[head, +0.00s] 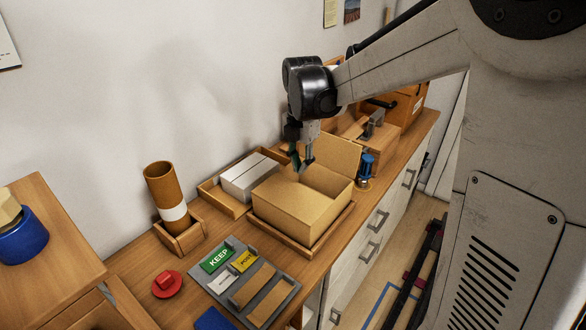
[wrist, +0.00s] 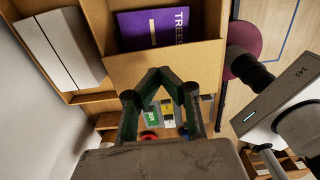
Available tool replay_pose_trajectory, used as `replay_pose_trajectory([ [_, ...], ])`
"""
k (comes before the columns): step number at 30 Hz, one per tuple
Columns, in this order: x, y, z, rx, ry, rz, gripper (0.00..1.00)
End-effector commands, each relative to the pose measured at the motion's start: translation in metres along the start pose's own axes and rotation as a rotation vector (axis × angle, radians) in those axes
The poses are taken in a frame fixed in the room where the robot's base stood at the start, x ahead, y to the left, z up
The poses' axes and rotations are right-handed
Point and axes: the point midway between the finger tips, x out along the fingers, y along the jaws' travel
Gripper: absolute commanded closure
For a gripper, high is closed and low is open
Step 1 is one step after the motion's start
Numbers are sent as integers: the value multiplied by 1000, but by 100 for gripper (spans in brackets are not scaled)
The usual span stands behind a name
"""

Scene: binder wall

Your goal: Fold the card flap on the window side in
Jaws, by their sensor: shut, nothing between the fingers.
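An open cardboard box (head: 292,218) stands on the counter in a shallow wooden tray (head: 311,249). One card flap (head: 338,157) stands up at its far end in the head view; no window is in view, so I cannot tell which side that is. In the wrist view a purple book (wrist: 168,28) marked "TREES" lies inside the box, behind a tan card panel (wrist: 190,62). My gripper (head: 303,166) is shut and empty, pointing down near the box's far left edge. Its fingertips also show in the wrist view (wrist: 160,73), close to the panel; contact is unclear.
A wooden tray with white binders (head: 247,175) sits against the wall beside the box. A blue-topped object (head: 366,166) stands close at the box's right. A grey tray of labelled blocks (head: 246,284), a red knob (head: 167,284) and a cardboard tube (head: 166,190) are in front and left.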

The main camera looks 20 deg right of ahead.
Motion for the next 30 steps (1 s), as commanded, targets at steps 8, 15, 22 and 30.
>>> replay_pose_trajectory([
  [8, 25, 0, 17, 1, 0, 0, 100],
  [15, 38, 0, 24, 1, 0, 0, 100],
  [22, 43, 0, 26, 1, 0, 0, 100],
  [30, 44, 0, 26, 1, 0, 0, 100],
])
